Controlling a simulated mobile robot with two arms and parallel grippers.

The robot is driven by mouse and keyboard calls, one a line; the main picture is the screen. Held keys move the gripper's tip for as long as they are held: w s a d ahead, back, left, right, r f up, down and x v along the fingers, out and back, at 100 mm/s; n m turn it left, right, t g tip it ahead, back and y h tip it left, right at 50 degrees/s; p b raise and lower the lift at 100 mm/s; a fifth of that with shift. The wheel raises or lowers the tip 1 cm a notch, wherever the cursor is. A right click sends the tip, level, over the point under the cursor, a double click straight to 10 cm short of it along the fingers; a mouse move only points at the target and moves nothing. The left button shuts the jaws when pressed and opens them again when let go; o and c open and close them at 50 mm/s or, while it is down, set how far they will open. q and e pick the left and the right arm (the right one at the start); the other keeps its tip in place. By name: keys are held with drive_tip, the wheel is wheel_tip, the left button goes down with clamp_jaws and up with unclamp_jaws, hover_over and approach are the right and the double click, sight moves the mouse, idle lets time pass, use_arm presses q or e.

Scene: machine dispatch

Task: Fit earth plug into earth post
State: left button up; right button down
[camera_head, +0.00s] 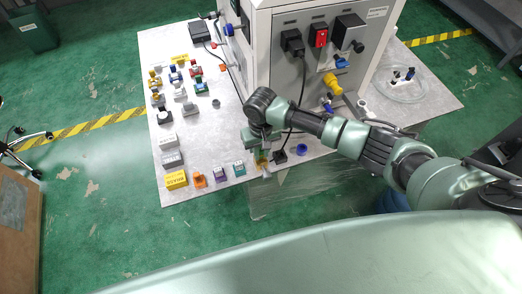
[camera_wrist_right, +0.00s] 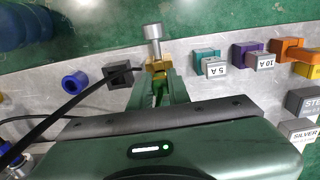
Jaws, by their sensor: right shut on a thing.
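My right gripper (camera_head: 262,152) is low over the front edge of the grey table, beneath the machine. Directly beyond the fingertips is a brass block with a silver knob, seemingly the earth post (camera_wrist_right: 154,48). The plug and brass part look very close or touching; I cannot tell whether one is inside the other. My left gripper is not in view.
A black plug (camera_wrist_right: 118,73) with a black cable lies beside the fingers, and a blue ring (camera_wrist_right: 74,83) is further left. Teal (camera_wrist_right: 208,58) and purple (camera_wrist_right: 248,52) labelled blocks stand to the right. The machine (camera_head: 310,60) rises behind the gripper.

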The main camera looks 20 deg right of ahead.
drive_tip(key=shift+f, duration=0.3)
drive_tip(key=c, duration=1.3)
unclamp_jaws()
drive_tip(key=shift+o, duration=0.2)
wheel_tip(320, 180, up, 2)
drive_tip(key=shift+r+p, duration=0.15)
drive_tip(key=shift+p, duration=1.1)
drive_tip(key=shift+r, duration=0.65)
drive_tip(key=shift+s, duration=0.1)
